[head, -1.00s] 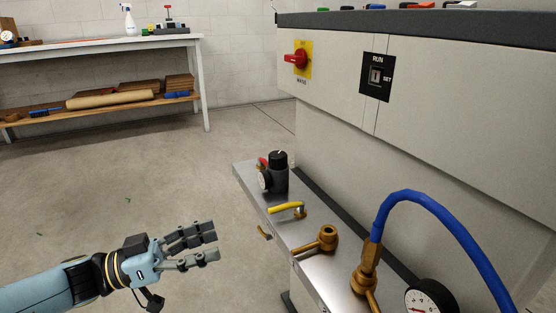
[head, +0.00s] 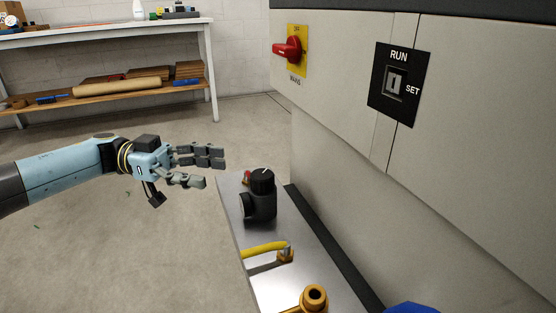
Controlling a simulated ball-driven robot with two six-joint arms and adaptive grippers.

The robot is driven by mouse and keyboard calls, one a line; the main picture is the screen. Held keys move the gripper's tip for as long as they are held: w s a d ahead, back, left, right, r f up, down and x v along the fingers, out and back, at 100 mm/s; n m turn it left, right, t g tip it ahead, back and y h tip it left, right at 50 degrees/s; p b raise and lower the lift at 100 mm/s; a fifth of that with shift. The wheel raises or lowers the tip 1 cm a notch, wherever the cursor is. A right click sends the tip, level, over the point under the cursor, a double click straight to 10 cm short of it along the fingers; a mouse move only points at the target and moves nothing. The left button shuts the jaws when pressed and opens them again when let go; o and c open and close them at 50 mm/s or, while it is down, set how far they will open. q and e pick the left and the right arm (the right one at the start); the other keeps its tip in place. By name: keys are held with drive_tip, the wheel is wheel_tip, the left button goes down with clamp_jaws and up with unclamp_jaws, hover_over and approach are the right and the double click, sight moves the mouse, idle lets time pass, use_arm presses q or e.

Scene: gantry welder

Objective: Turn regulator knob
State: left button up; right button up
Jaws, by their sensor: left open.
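The regulator is a black body with a round black knob (head: 262,180) on top, and the knob has a white mark line. It stands on a metal shelf (head: 229,195) at the front of the machine, in the middle of the head view. My left gripper (head: 215,170) is open and empty, with its fingers pointing right towards the regulator. It is left of the knob and apart from it in the picture. The regulator's gauge face is turned away and cannot be read. My right gripper is not in view.
A yellow-handled valve (head: 263,249) and a brass fitting (head: 314,297) sit on the shelf nearer me. The machine's grey cabinet (head: 340,90) rises on the right, with a red switch (head: 287,49) and a RUN/SET key switch (head: 394,84). A workbench (head: 110,33) stands behind. Floor on the left is clear.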

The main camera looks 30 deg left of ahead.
sight(251, 173)
use_arm(q)
drive_tip(key=x, duration=0.3)
drive_tip(key=shift+d, duration=0.3)
drive_tip(key=b+x, duration=0.1)
drive_tip(key=x, duration=0.6)
drive_tip(key=shift+w, duration=0.2)
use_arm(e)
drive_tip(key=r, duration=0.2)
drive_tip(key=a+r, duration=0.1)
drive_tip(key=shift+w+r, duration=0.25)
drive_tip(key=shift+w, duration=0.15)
use_arm(q)
drive_tip(key=c, duration=1.2)
drive_tip(key=shift+r, duration=0.1)
drive_tip(key=shift+c, duration=0.2)
